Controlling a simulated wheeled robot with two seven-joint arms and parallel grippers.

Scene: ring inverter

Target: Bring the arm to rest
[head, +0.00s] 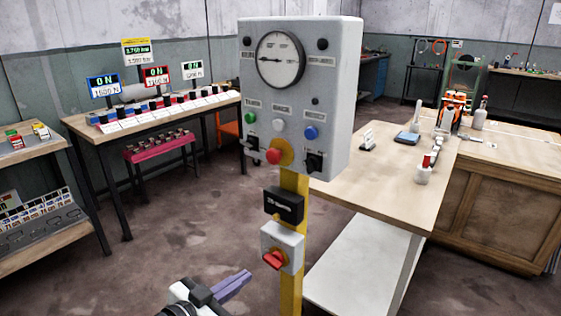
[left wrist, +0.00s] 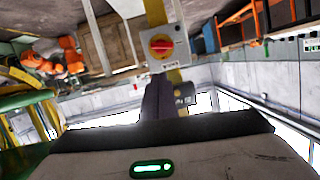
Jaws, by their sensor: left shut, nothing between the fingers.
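My left gripper (head: 236,284) is low in the head view, just left of the yellow post (head: 291,215). Its fingers are shut together and hold nothing. The shut fingers also show in the left wrist view (left wrist: 158,98), below a grey box with a red knob on a yellow plate (left wrist: 161,47). In the head view that box with the red rotary switch (head: 274,260) is on the post, to the right of the fingertips, with a gap in the picture. My right gripper is not in view.
A grey control panel (head: 300,100) with a gauge, buttons and switches tops the post. A wooden table (head: 375,185) stands behind it at right. A bench (head: 90,125) with displays is at back left, and a shelf (head: 40,152) at far left. Bare floor (head: 165,225) lies between.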

